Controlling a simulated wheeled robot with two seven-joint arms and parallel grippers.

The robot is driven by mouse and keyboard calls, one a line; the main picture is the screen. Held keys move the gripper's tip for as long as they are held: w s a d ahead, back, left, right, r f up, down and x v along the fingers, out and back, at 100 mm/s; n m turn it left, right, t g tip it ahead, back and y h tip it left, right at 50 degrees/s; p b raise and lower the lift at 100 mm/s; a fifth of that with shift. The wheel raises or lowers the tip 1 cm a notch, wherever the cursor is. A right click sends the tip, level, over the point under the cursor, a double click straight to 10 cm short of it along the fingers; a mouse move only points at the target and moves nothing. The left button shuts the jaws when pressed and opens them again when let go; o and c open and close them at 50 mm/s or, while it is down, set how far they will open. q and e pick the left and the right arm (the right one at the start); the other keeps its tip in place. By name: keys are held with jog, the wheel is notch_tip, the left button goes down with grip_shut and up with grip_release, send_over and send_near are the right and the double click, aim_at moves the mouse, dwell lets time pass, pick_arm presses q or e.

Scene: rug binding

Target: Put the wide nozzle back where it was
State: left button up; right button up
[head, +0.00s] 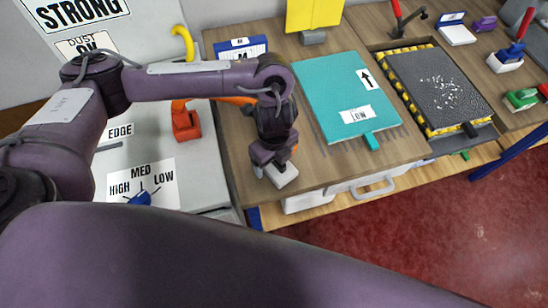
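My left gripper (273,162) points down over the near left part of the wooden bench. A small white block-like piece (284,177) shows directly under its fingertips. I cannot tell whether the fingers hold it or whether it is the wide nozzle. A bit of orange shows beside the fingers, and an orange length (234,99) shows behind the wrist; my arm hides how they connect. A blue-and-white holder marked M (241,49) is at the back left of the bench. A similar blue-and-white piece (455,30) and a purple piece (484,24) stand at the back right. My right gripper is out of view.
A teal board (335,85) lies right of my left gripper, then a black speckled mat (437,85) in a yellow-striped frame. A grey panel at left carries a red-orange fitting (186,123) and a blue dial (140,198). A drawer handle (373,188) projects from the bench front.

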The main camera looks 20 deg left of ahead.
pick_arm(q)
jog(key=shift+r, duration=0.5)
notch_tip(320, 180, up, 10)
jog(key=shift+p, duration=0.75)
jog(key=shift+r, duration=0.7)
